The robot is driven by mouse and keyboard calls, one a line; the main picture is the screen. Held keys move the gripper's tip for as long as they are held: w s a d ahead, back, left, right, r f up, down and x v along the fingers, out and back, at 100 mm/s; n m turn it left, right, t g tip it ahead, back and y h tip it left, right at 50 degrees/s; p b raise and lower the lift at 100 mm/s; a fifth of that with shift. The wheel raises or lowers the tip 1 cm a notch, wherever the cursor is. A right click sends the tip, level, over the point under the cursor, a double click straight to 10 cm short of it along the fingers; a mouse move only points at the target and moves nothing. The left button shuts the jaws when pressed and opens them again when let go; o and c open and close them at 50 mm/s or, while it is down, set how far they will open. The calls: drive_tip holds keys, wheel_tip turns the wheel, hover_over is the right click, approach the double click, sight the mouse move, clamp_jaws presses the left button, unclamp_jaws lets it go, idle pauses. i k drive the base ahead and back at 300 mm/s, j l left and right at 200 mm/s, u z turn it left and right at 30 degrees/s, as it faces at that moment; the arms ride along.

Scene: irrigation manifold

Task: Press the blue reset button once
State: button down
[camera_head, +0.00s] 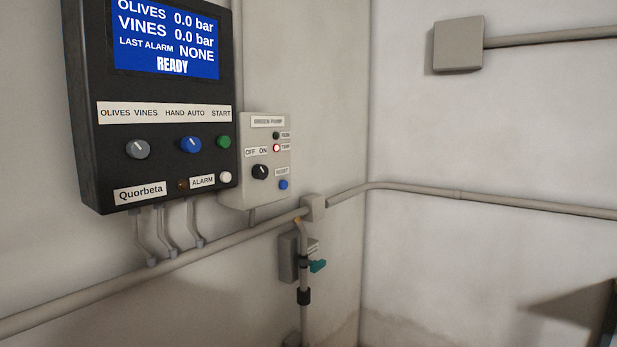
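The blue reset button (283,185) is a small round button at the lower right of the beige pump box (266,160), under a small label that seems to read RESET. On the same box are a black OFF/ON knob (260,172), a dark green lamp (276,135) labelled RUN, and a red-ringed lamp (276,148) with a pale centre, its label reading TRIP or similar. My gripper is not in view.
A black controller (150,180) hangs left of the pump box; its screen (166,38) reads READY. It has a larger blue knob (190,144). A conduit (235,238) runs below both. A pipe with a teal valve handle (317,266) stands beneath. The right wall is mostly bare.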

sight(283, 184)
drive_tip(key=i+l, duration=0.75)
drive_tip(key=i, duration=0.15)
drive_tip(key=i+l+u, duration=0.1)
drive_tip(key=i+l, duration=0.65)
drive_tip(key=i+u, duration=0.1)
drive_tip(key=u, duration=1.35)
